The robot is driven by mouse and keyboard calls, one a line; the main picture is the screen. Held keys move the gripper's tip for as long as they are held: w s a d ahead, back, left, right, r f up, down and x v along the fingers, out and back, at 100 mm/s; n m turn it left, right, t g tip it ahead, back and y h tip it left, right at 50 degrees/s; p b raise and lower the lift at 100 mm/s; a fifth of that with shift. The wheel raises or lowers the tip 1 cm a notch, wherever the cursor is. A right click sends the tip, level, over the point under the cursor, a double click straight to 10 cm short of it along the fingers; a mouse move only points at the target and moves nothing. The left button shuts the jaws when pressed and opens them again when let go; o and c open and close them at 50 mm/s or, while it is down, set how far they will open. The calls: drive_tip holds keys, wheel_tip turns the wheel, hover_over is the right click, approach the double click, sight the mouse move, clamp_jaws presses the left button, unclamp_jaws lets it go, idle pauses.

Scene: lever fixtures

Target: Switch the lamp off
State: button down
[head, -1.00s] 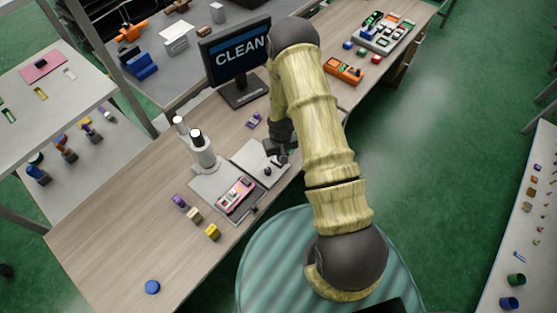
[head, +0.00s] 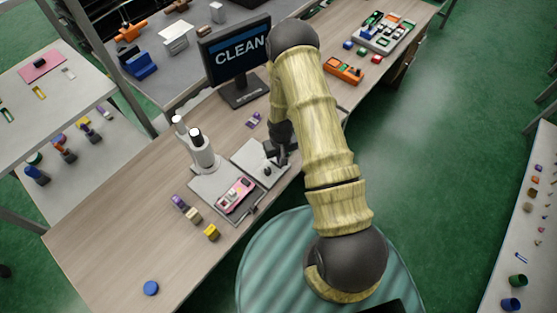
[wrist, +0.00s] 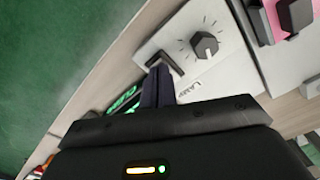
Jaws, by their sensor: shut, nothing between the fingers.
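The light grey lamp panel (head: 247,154) lies on the wooden bench in the head view. In the wrist view the panel (wrist: 222,76) carries the lettering LAMP, a dark round knob (wrist: 205,45) with tick marks around it, and a dark angled lever (wrist: 176,62). My gripper (wrist: 158,72) is shut and empty, its fingertips right at the lever; I cannot tell whether they touch it. In the head view my gripper (head: 275,155) is over the panel's right part and partly hides it.
A pink device (head: 235,194) sits on a plate beside the panel, below a white two-column instrument (head: 201,152). A CLEAN screen (head: 240,55) stands behind. Small blocks, including a yellow one (head: 212,232), lie at the front left. The bench's left front is mostly clear.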

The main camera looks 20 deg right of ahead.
drive_tip(key=shift+f, duration=0.2)
drive_tip(key=shift+r, duration=0.15)
drive_tip(key=shift+r+p, duration=2.1)
drive_tip(key=shift+r, duration=1.3)
wheel_tip(320, 180, up, 17)
drive_tip(key=s+t+b, duration=0.1)
drive_tip(key=s, duration=0.2)
drive_tip(key=s+r+m+t+b, duration=0.1)
drive_tip(key=s+r, duration=1)
drive_tip(key=r, duration=0.1)
drive_tip(key=shift+s+r+t, duration=0.15)
drive_tip(key=shift+r+t, duration=0.05)
drive_tip(key=shift+t, duration=0.1)
